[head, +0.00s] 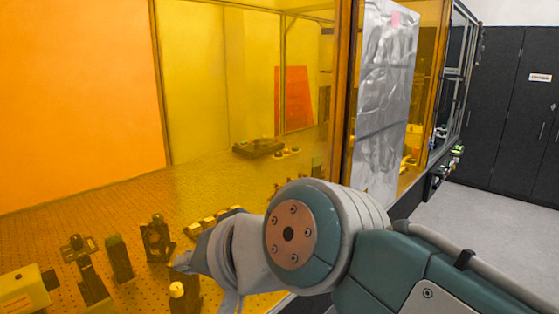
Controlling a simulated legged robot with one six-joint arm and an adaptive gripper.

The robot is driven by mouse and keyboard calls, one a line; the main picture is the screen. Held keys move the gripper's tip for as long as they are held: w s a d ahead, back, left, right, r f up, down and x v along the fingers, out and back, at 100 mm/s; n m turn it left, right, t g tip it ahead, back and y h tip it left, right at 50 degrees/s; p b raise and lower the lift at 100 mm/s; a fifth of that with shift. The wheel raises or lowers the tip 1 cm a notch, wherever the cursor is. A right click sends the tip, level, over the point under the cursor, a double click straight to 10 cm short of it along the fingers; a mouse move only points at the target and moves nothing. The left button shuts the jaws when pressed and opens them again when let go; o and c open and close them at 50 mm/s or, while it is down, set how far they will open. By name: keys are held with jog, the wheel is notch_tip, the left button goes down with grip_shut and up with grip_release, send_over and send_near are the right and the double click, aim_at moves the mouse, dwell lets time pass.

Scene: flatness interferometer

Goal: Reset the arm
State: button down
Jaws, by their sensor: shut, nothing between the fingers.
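My arm reaches in from the lower right, with its large teal and grey joint in the middle of the head view. My gripper (184,263) is at the arm's far end, left of that joint, over the perforated optical table (120,215). It is small and partly hidden behind my own arm links. It looks shut, and nothing shows held in it.
Dark optical mounts (157,240) and a yellow box (24,290) stand at the lower left, close to my gripper. Amber panels (220,80) enclose the table. A silvery sheet (385,100) hangs beyond my arm. Grey floor (490,225) is clear at right, before dark cabinets (505,110).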

jog(key=s+d+f+h, duration=0.1)
jog(key=d+f+h, duration=0.3)
jog(key=d+f, duration=0.6)
jog(key=s+d+f+m+h, duration=0.1)
jog(key=d+f+h, duration=0.4)
jog(key=d+f, duration=0.5)
jog(key=d, duration=0.7)
jog(key=shift+s+f+h, duration=0.15)
jog(key=shift+s+h, duration=0.15)
jog(key=shift+d, duration=0.15)
